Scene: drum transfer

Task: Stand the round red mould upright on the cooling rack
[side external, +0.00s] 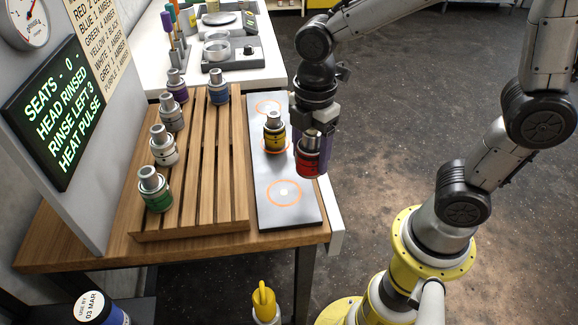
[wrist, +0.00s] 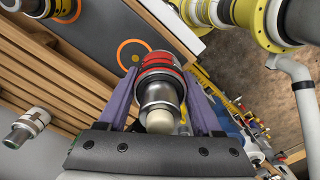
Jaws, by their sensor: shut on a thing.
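The round red mould (side external: 308,164) has a red band and a metal neck. My gripper (side external: 314,146) is shut on it, with the purple fingers on either side. It hangs roughly upright beside the right edge of the grey plate, apart from the rack. In the wrist view the mould (wrist: 158,72) sits between the fingertips (wrist: 160,95), its pale knob toward the camera. The cooling rack (side external: 204,170), of wooden slats, stands left of the grey plate. Part of the red mould's neck is hidden by my fingers in the side view.
The rack holds green (side external: 155,190), white (side external: 163,146), grey (side external: 171,113), purple (side external: 176,86) and blue (side external: 218,87) moulds, mostly along its left; its middle and right slats are free. A yellow mould (side external: 274,132) stands on the grey plate (side external: 265,212). A display panel (side external: 55,118) borders the rack.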

